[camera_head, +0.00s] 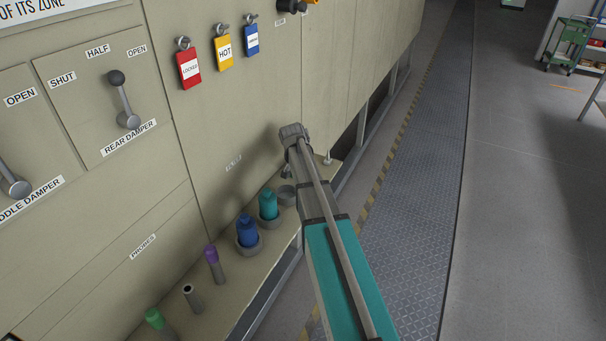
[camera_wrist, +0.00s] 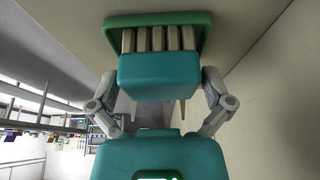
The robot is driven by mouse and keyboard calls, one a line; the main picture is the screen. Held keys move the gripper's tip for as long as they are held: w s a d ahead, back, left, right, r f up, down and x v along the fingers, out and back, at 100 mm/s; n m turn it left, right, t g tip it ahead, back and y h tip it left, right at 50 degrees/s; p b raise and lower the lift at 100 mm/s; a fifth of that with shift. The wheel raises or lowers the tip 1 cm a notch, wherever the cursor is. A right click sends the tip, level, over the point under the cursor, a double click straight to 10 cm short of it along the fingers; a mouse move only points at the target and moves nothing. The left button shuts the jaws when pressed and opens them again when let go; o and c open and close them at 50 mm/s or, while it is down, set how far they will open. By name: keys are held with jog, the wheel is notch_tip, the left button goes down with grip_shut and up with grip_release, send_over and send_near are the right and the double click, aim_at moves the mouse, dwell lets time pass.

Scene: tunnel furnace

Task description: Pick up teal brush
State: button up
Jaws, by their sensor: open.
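In the wrist view, a teal block (camera_wrist: 160,76) with a row of cream, bristle-like slats appears to be the teal brush. A green plate or rim (camera_wrist: 158,20) is at the far side of the slats. My gripper (camera_wrist: 160,92) is open, with one grey finger on each side of the block. I cannot tell whether the fingers touch it. In the head view, my arm reaches in beside the panel; the fingers do not show there and I cannot make out the brush.
The beige furnace panel (camera_head: 235,130) stands close to my arm. A ledge (camera_head: 205,312) holds a teal-topped item (camera_head: 268,204), a blue one (camera_head: 247,228) and a purple one (camera_head: 211,255). The patterned walkway (camera_head: 425,180) at the right is clear.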

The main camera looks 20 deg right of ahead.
jog(key=shift+f, duration=0.1)
dwell(0.5)
jog(key=c, duration=0.9)
jog(key=shift+c, duration=0.2)
notch_tip(320, 180, up, 3)
jog(key=p, duration=0.3)
jog(key=s+r+p, duration=1)
jog(key=s, duration=0.4)
jog(key=o, duration=0.5)
jog(key=c, duration=0.3)
